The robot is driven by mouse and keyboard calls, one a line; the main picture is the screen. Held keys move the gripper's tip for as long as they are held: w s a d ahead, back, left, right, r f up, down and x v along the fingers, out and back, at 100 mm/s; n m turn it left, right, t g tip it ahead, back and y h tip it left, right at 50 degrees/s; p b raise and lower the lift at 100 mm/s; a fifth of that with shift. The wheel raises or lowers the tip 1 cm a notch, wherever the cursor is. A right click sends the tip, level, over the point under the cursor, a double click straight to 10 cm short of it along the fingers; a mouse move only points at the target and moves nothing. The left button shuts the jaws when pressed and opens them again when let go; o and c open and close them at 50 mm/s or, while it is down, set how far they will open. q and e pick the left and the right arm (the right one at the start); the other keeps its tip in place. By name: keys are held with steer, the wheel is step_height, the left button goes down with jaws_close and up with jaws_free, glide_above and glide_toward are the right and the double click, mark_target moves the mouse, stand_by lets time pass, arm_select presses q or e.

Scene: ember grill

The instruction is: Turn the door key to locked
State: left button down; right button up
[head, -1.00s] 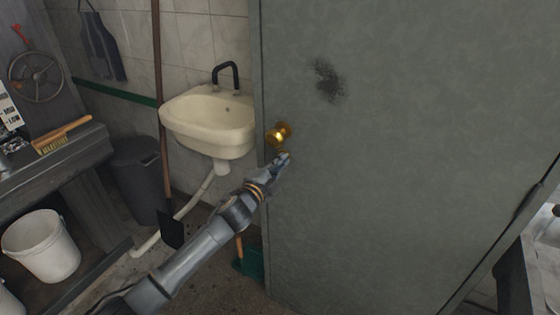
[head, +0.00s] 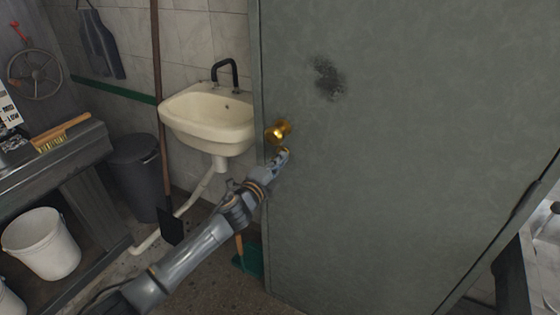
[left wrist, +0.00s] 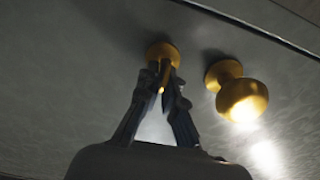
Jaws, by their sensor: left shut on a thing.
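The grey-green door (head: 400,160) fills the right of the head view. A round brass knob (head: 279,131) sits near its left edge and also shows in the left wrist view (left wrist: 241,96). Just below the knob, my left gripper (head: 281,156) is at the door. In the left wrist view my left gripper (left wrist: 163,88) is shut on the brass key (left wrist: 164,73), which stands out from a round brass plate (left wrist: 162,53). The fingers hide part of the key. My right gripper is in neither view.
A cream sink (head: 210,118) hangs on the tiled wall left of the door. A grey bin (head: 137,172), a long-handled tool (head: 158,100) and a bench (head: 50,155) with a white bucket (head: 42,243) stand further left. A green dustpan (head: 248,262) lies on the floor by the door.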

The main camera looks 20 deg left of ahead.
arm_select(q)
steer(key=c, duration=1.5)
jaws_free()
steer(key=shift+c, duration=0.2)
steer(key=v, duration=1.2)
steer(key=shift+f, duration=0.1)
